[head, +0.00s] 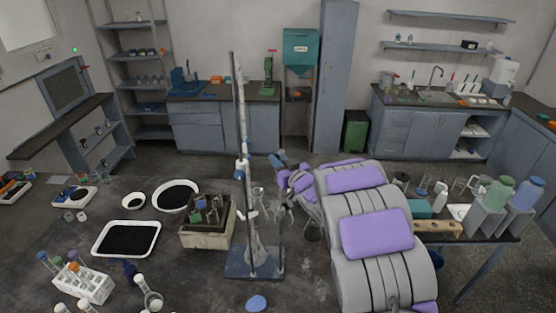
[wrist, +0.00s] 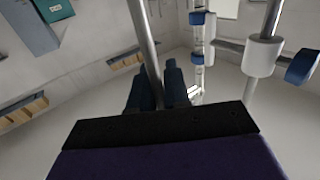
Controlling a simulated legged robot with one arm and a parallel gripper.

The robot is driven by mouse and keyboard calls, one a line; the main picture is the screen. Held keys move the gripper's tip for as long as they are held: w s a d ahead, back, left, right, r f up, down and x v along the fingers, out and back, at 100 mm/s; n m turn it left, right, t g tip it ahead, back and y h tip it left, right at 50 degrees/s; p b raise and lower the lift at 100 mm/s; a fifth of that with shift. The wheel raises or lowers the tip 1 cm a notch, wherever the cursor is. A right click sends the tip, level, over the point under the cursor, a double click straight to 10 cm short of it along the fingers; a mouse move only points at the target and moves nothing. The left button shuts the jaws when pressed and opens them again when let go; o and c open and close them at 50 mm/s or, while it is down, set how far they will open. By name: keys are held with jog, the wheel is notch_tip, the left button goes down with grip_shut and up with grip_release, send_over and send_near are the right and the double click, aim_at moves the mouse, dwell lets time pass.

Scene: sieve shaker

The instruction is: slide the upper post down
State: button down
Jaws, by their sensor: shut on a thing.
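A tall stand of slim grey posts (head: 237,90) rises from a flat blue-grey base plate (head: 240,271) in the head view. White and blue fittings (head: 241,169) sit partway up it. In the wrist view, the upper post (wrist: 145,45), a smooth grey rod, runs between the two dark blue fingers of my gripper (wrist: 158,88), which is shut on it. The rod's lower part is hidden behind the gripper body. In the head view my gripper (head: 278,160) is small and just right of the stand, at about the height of the fittings; its contact with the post is unclear there.
In the wrist view, a second post (wrist: 271,18) with a white clamp (wrist: 263,54) and a blue knob (wrist: 302,67) is close on the right. A box of bottles (head: 206,234) and a black-filled tray (head: 126,239) are left of the stand. A bench (head: 487,257) with glassware is right.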

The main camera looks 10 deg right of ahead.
notch_tip(320, 180, down, 12)
jog(key=b, duration=0.5)
jog(key=shift+s+r, duration=0.1)
jog(key=c, duration=1.2)
grip_release()
jog(key=shift+r, duration=0.1)
